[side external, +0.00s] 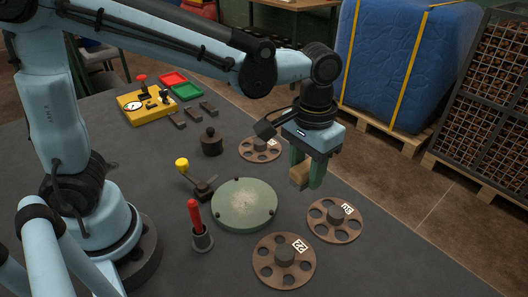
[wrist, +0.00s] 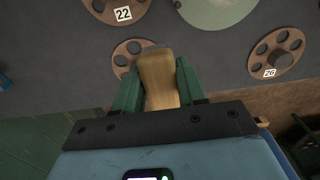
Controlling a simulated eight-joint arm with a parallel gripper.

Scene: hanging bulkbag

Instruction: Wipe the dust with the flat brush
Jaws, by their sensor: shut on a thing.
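My gripper (side external: 308,170) hangs pointing down, to the right of the round green plate (side external: 259,214) and above the table. Its green fingers are shut on the flat brush (side external: 299,174), a tan wooden piece. In the wrist view the brush (wrist: 158,78) sits between both fingers (wrist: 157,82), its handle side toward the camera; its bristles cannot be made out. Pale dust (side external: 243,199) lies in a patch on the middle of the plate. The plate shows only in part at the top of the wrist view (wrist: 215,12). The brush is apart from the plate.
Brown holed wheels lie around the plate: one labelled 22 (side external: 284,262), one at right (side external: 335,221), one behind (side external: 260,149). A yellow-knobbed lever (side external: 197,182), a red-handled tool in a holder (side external: 200,236) and a black weight (side external: 211,143) stand left of it.

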